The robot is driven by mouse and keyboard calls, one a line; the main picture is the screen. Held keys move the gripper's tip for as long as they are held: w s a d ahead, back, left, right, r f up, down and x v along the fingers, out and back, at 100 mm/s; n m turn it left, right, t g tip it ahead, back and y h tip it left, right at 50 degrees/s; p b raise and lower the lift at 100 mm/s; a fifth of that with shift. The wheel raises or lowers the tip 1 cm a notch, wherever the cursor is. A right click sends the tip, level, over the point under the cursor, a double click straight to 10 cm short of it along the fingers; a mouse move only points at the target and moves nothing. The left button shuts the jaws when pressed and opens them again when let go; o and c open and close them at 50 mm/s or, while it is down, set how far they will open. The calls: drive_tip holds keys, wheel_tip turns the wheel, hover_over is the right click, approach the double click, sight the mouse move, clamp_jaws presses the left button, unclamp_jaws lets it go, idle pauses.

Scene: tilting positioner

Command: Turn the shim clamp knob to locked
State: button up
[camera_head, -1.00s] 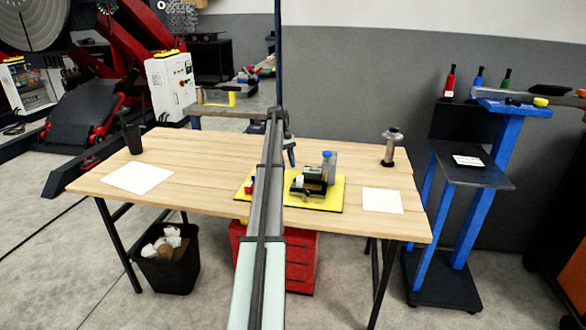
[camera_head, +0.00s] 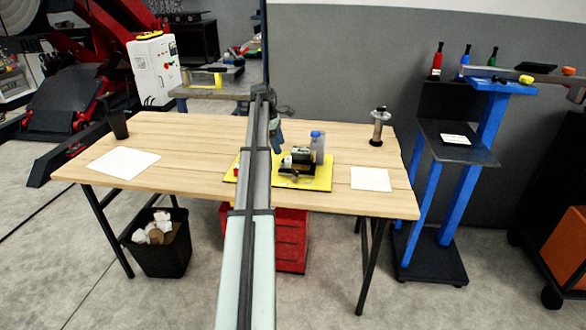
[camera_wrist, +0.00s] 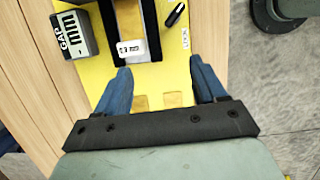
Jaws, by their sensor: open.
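A yellow board (camera_head: 318,184) on the wooden table carries a dark clamp fixture (camera_head: 301,156), partly hidden by my arm in the head view. In the wrist view, a black elongated piece (camera_wrist: 175,14), which looks like the clamp knob, lies slanted on the yellow board near the word LOCK (camera_wrist: 186,38). A small white label (camera_wrist: 130,48) sits at the fixture's near end. My gripper (camera_wrist: 161,76) has two blue fingers spread wide with nothing between them. It is over the yellow board, apart from the knob; it also shows in the head view (camera_head: 277,135).
A grey and black box marked GAP mm (camera_wrist: 75,33) stands left of the fixture. A blue-capped bottle (camera_head: 317,145) stands behind it. White sheets (camera_head: 371,179) lie on the table, with a black cup (camera_head: 118,124) at left and a metal stand (camera_head: 379,127) at right.

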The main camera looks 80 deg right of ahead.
sight(295, 170)
drive_tip(key=s+a+r+n+h, duration=0.3)
drive_tip(key=a+r+n, duration=0.1)
drive_tip(key=a+n, duration=0.35)
drive_tip(key=shift+n, duration=0.55)
drive_tip(key=x, duration=1.4)
drive_tip(key=shift+w+d+f, duration=0.1)
drive_tip(key=shift+w+d, duration=0.05)
drive_tip(key=shift+d, duration=0.15)
drive_tip(key=c, duration=1.1)
